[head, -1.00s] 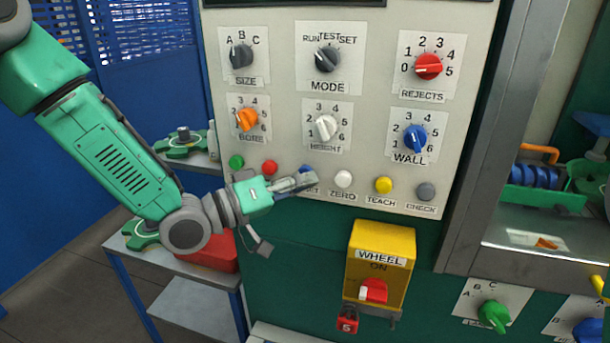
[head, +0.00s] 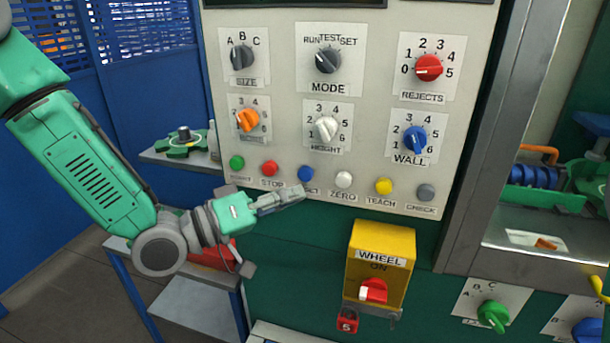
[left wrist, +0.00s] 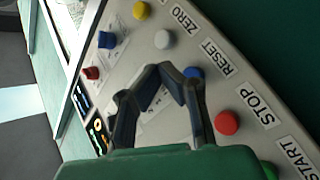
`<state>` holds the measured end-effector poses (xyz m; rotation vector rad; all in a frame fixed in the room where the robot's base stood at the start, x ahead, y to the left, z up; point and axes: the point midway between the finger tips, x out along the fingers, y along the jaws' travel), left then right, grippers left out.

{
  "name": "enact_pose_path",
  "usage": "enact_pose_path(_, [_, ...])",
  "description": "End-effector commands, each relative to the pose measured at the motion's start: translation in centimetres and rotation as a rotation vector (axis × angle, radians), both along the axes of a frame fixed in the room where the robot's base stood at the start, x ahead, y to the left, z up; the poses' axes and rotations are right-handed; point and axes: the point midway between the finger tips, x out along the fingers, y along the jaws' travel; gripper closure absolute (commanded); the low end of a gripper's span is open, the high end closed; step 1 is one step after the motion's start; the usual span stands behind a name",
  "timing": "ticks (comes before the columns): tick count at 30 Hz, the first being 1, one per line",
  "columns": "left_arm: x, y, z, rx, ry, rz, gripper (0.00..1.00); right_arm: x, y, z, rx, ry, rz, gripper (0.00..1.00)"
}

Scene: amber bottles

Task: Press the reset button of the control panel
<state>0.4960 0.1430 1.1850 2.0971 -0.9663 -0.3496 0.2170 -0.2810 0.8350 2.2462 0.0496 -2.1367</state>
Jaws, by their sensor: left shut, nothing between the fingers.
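The control panel (head: 285,110) faces me. Its blue reset button (head: 305,173) is in the lower row, between a red stop button (head: 269,168) and a white zero button (head: 343,179). My left gripper (head: 299,192) is shut and empty, its tips just below the blue button and partly covering the RESET label in the head view. In the left wrist view the blue button (left wrist: 194,73) lies beside the shut fingers (left wrist: 160,72), with the RESET label clear. I cannot tell whether the tips touch the panel. My right gripper is not in view.
A green start button (head: 237,162), a yellow teach button (head: 384,186) and a grey check button (head: 426,192) share the row. Several knobs are above. A yellow wheel switch box (head: 400,240) juts out below. A shelf with a green part (head: 184,145) is behind my left arm.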

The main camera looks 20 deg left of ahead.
Motion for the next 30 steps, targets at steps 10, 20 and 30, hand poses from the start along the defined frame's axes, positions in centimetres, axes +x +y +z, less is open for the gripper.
enact_pose_path(10, [-2.2, 0.1, 0.0, -0.001, 0.001, 0.0, 1.0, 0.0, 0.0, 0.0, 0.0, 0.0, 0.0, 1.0])
enact_pose_path(20, [-2.1, 0.1, 0.0, 0.001, 0.0, -0.001, 1.0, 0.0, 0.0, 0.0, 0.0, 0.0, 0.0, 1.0])
enact_pose_path(30, [-2.3, 0.0, -2.7, 0.046, 0.041, 0.011, 1.0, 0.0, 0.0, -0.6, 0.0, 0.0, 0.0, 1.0])
